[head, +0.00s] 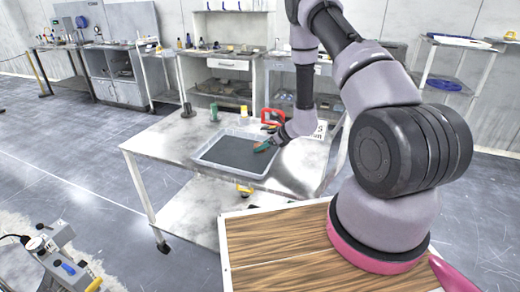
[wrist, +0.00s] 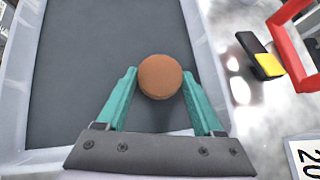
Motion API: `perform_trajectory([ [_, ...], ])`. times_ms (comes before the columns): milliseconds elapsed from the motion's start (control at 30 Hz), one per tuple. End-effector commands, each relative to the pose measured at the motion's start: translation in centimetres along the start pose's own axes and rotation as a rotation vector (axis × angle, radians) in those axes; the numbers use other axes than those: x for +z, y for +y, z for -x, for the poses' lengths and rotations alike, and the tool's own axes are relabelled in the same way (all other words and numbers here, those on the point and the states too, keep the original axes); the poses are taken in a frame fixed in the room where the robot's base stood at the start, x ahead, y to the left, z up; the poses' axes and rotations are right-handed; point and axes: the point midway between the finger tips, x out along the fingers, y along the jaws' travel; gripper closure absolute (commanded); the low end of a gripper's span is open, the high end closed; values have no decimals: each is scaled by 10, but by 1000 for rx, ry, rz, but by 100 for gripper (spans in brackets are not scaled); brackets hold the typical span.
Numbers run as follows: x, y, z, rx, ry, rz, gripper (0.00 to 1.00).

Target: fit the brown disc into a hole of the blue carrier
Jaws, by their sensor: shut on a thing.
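My gripper (head: 265,146) reaches down into a pale tray with a dark grey floor. In the wrist view my gripper (wrist: 159,76) has two teal fingers shut on the brown disc (wrist: 160,78), held at the fingertips over the tray floor. I cannot tell whether the disc touches the floor. In the head view the disc is a small brown spot (head: 258,150) at the fingertips. A flat blue thing (head: 445,85) lies on a shelf of the right-hand bench; it is too small to tell whether it is the blue carrier, and no holes show.
The tray (wrist: 22,75) stands on a metal table (head: 160,150). A red frame (wrist: 290,14) and a black-and-yellow item (wrist: 262,58) lie right of it. A green cylinder (head: 214,112) stands behind the tray. The table's left part is clear. Cluttered benches line the back wall.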

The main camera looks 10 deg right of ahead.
Motion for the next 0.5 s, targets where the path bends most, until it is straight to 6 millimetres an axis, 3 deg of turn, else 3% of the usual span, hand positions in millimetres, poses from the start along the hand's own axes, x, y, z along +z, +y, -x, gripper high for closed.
perform_trajectory([
  [500,18,0,16,0,0,2,80],
])
